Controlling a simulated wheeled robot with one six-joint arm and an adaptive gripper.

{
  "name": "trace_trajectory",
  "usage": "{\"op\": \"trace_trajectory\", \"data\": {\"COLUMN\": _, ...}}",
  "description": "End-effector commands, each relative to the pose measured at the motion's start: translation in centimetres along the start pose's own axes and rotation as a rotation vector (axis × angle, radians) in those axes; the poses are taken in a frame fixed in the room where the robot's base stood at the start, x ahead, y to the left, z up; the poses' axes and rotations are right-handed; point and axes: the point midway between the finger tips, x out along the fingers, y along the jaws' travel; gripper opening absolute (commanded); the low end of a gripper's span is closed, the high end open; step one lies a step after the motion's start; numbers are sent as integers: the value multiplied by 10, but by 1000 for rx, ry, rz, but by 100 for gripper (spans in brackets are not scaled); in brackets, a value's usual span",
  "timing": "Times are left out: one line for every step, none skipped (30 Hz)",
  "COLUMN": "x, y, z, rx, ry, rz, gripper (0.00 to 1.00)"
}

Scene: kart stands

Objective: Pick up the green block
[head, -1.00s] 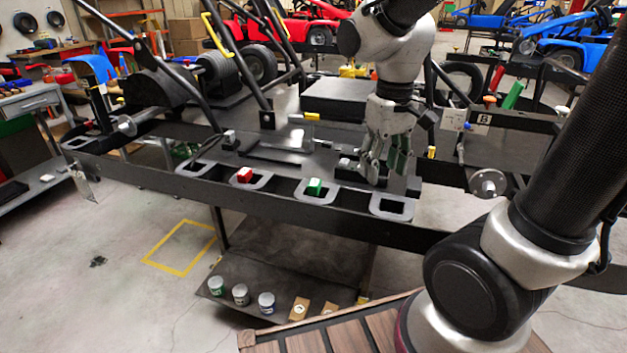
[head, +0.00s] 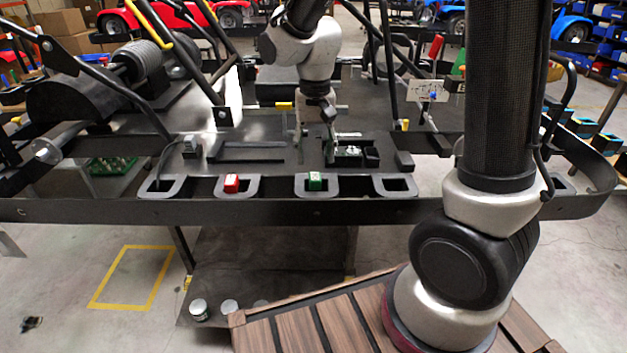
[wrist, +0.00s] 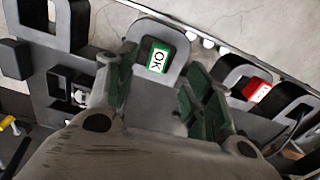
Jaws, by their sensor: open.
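The green block (head: 315,181) has a white top face and sits at one of the dark loop-shaped holders along the front edge of the kart stand. In the wrist view the green block (wrist: 158,56) shows the letters OK on its white face, between and beyond my fingertips. My gripper (head: 317,138) is open and empty, behind and above the block in the head view. Its green-padded fingers show in the wrist view (wrist: 160,92), spread to either side of the block's line and apart from it.
A red block (head: 232,183) sits in the holder to the left; it also shows in the wrist view (wrist: 257,90). The holder (head: 408,191) to the right is empty. Black frame tubes rise at left. A yellow floor outline (head: 131,277) lies below on open floor.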

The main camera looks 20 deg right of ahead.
Motion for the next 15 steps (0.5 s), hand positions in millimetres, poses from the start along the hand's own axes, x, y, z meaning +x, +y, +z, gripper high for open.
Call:
{"op": "trace_trajectory", "data": {"x": 1, "y": 0, "z": 0, "rx": 10, "ry": 0, "rz": 0, "gripper": 52}}
{"op": "trace_trajectory", "data": {"x": 3, "y": 0, "z": 0, "rx": 14, "ry": 0, "rz": 0, "gripper": 52}}
{"op": "trace_trajectory", "data": {"x": 6, "y": 0, "z": 0, "rx": 19, "ry": 0, "rz": 0, "gripper": 52}}
{"op": "trace_trajectory", "data": {"x": 9, "y": 0, "z": 0, "rx": 20, "ry": -2, "rz": 1, "gripper": 52}}
{"op": "trace_trajectory", "data": {"x": 13, "y": 0, "z": 0, "rx": 21, "ry": -3, "rz": 2, "gripper": 52}}
{"op": "trace_trajectory", "data": {"x": 18, "y": 0, "z": 0, "rx": 21, "ry": -2, "rz": 1, "gripper": 52}}
{"op": "trace_trajectory", "data": {"x": 21, "y": 0, "z": 0, "rx": 21, "ry": -2, "rz": 1, "gripper": 52}}
{"op": "trace_trajectory", "data": {"x": 25, "y": 0, "z": -1, "rx": 21, "ry": -2, "rz": 2, "gripper": 52}}
{"op": "trace_trajectory", "data": {"x": 30, "y": 0, "z": -2, "rx": 21, "ry": -2, "rz": 1, "gripper": 52}}
{"op": "trace_trajectory", "data": {"x": 34, "y": 1, "z": -2, "rx": 21, "ry": -2, "rz": 2, "gripper": 52}}
{"op": "trace_trajectory", "data": {"x": 38, "y": 1, "z": -3, "rx": 21, "ry": -2, "rz": 2, "gripper": 52}}
{"op": "trace_trajectory", "data": {"x": 44, "y": 2, "z": -5, "rx": 21, "ry": -3, "rz": 2, "gripper": 52}}
{"op": "trace_trajectory", "data": {"x": 49, "y": 2, "z": -6, "rx": 22, "ry": -4, "rz": 3, "gripper": 52}}
{"op": "trace_trajectory", "data": {"x": 54, "y": 2, "z": -8, "rx": 22, "ry": -3, "rz": 2, "gripper": 52}}
{"op": "trace_trajectory", "data": {"x": 61, "y": 2, "z": -9, "rx": 22, "ry": -4, "rz": 3, "gripper": 52}}
